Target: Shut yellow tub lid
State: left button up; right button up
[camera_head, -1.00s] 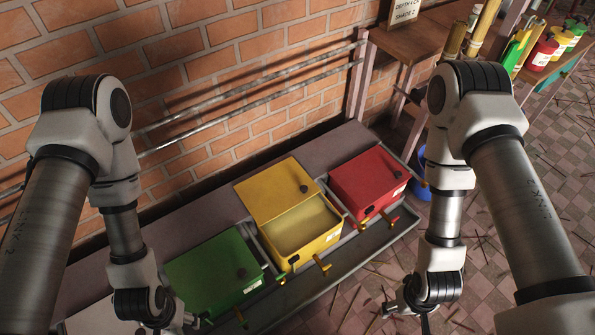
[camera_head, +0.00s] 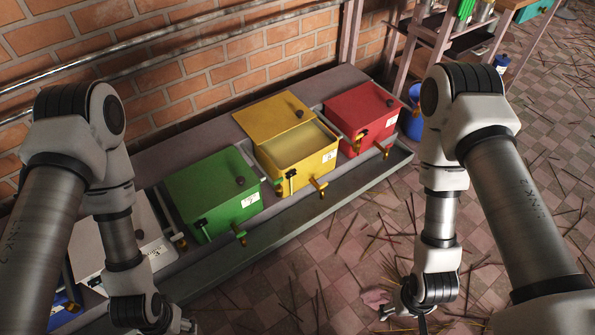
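The front part is open and shows a pale beige filling (camera_head: 297,146). My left gripper (camera_head: 184,327) is at the bottom edge, left of and well apart from the tub, mostly cut off by the frame. My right gripper (camera_head: 402,312) hangs low to the right, in front of the bench and apart from the tub. Neither gripper's finger opening shows clearly, and nothing is seen held.
A green tub (camera_head: 210,187) stands left of the yellow one, a red tub (camera_head: 360,110) right of it; both are covered. A white tub (camera_head: 140,235) is partly behind my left arm. Brass taps stick out in front. Sticks litter the tiled floor (camera_head: 350,225).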

aim_at(266, 120)
jog(key=i+l+u, duration=0.1)
jog(key=i+u, duration=0.15)
jog(key=i, duration=0.15)
jog(key=i+l+u, duration=0.5)
jog(key=i, duration=0.25)
